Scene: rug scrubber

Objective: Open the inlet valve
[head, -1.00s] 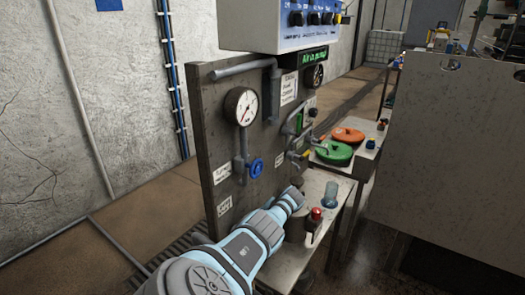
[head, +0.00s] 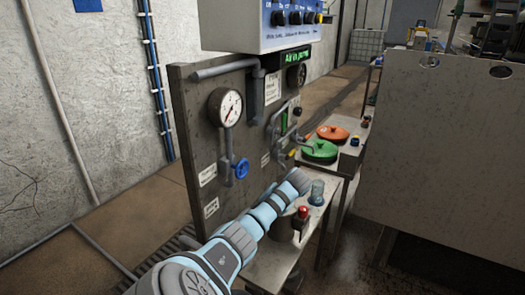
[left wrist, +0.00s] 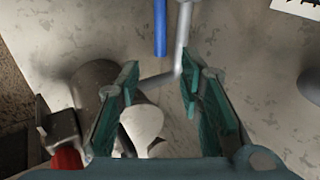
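In the left wrist view my left gripper (left wrist: 160,90) is open, with teal fingers apart. A blue bar (left wrist: 160,25) and a bent grey rod (left wrist: 180,45) lie beyond and between the fingers.
A bench below the panel carries a red-topped device (head: 303,212) and a clear bluish cup (head: 317,192). Green (head: 320,150) and orange (head: 333,132) round lids stand behind. A control box (head: 285,25) overhangs the panel. A large grey board (head: 440,150) blocks the right side.

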